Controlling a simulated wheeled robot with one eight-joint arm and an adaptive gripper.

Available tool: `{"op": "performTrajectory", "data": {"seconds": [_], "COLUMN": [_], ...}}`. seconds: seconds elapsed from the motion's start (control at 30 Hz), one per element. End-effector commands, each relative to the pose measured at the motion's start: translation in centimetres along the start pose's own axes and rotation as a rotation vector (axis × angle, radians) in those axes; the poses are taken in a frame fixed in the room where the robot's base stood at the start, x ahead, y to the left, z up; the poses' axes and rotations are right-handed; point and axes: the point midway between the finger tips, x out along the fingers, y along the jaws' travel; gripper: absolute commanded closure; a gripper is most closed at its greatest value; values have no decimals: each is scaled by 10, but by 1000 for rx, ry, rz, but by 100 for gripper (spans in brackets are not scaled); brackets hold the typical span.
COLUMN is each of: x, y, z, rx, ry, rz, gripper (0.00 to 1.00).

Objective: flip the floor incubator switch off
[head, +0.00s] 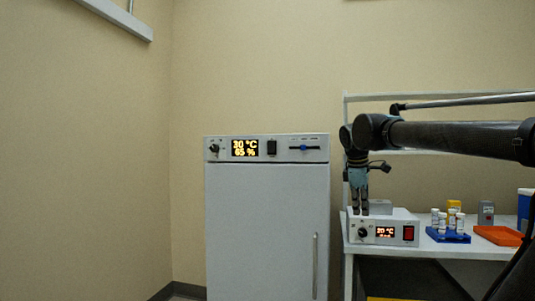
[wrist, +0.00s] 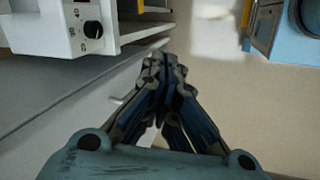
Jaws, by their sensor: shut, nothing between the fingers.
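The floor incubator (head: 266,230) is the tall pale cabinet in the middle of the head view. Its top panel holds a knob, a lit display reading 30 °C and 65 %, a black rocker switch (head: 272,147) and a slider with a blue knob. I cannot tell which way the rocker is set. My gripper (head: 360,211) points down to the right of the cabinet, at the front left of the bench unit, apart from the switch. In the wrist view my gripper (wrist: 166,62) is shut and empty. The switch does not show there.
A bench (head: 480,252) at right carries a heated unit (head: 397,233) with a red switch, a blue vial rack (head: 448,236) and an orange tray (head: 497,236). The unit's knob (wrist: 92,29) shows in the wrist view. Wall space left of the incubator is clear.

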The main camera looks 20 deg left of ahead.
Motion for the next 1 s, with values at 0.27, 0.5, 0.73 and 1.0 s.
{"op": "performTrajectory", "data": {"seconds": [0.27, 0.5, 0.73, 1.0], "x": [-70, -127, -179, -235], "y": [49, 75, 87, 83], "z": [-75, -142, -208, -285], "rx": [-387, -720, -1037, -1404], "ry": [-1, -12, -31, -64], "rz": [55, 108, 165, 238], "gripper": [100, 100, 100, 100]}}
